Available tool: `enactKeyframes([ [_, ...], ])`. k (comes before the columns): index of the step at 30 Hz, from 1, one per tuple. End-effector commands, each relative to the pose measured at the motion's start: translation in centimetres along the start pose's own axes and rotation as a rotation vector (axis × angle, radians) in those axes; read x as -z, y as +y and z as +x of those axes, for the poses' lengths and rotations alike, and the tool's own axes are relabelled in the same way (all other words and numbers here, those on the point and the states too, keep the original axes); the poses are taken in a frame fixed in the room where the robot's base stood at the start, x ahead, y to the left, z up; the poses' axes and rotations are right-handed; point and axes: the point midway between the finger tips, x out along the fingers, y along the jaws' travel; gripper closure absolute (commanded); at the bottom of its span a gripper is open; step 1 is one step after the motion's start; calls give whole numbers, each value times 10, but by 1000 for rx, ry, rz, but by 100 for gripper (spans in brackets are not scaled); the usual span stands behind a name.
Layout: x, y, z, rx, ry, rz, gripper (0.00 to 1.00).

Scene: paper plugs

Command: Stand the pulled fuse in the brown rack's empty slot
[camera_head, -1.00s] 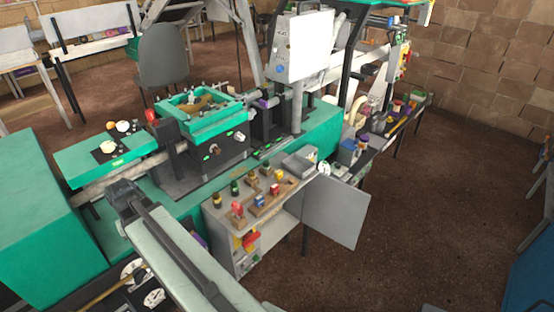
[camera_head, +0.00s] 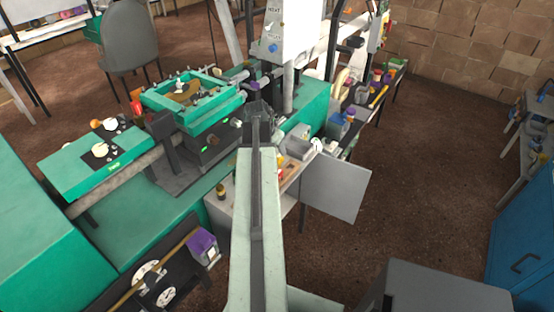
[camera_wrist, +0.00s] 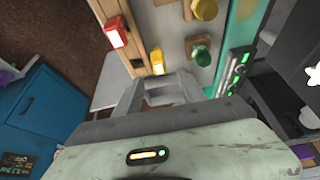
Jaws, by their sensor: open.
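In the wrist view the brown rack (camera_wrist: 137,52) is a wooden strip with a red fuse (camera_wrist: 117,32) and a yellow fuse (camera_wrist: 157,62) standing along it. A round yellow plug (camera_wrist: 204,9) and a green plug (camera_wrist: 201,51) stand to the right, off this strip. I cannot tell which is the pulled fuse, and the empty slot is not clear. My gripper (camera_wrist: 163,82) is open and empty, its grey fingers near the yellow fuse in the picture. In the head view my arm hides most of the rack (camera_head: 291,171); a small dark plug (camera_head: 220,191) shows left of the arm.
A grey tray (camera_head: 300,138) sits at the back of the grey cabinet top (camera_head: 218,212). An open grey door panel (camera_head: 336,188) juts out to the right. Green machinery (camera_head: 190,112) stands close on the left.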

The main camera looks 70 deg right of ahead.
Motion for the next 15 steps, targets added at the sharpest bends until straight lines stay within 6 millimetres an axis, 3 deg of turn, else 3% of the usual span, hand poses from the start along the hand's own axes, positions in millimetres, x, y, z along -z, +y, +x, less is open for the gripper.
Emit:
enactKeyframes([
  [5,-3,-1,26,0,-1,-2,53],
  [11,-2,0,30,0,-1,-2,53],
  [15,-6,1,51,0,-1,-1,53],
])
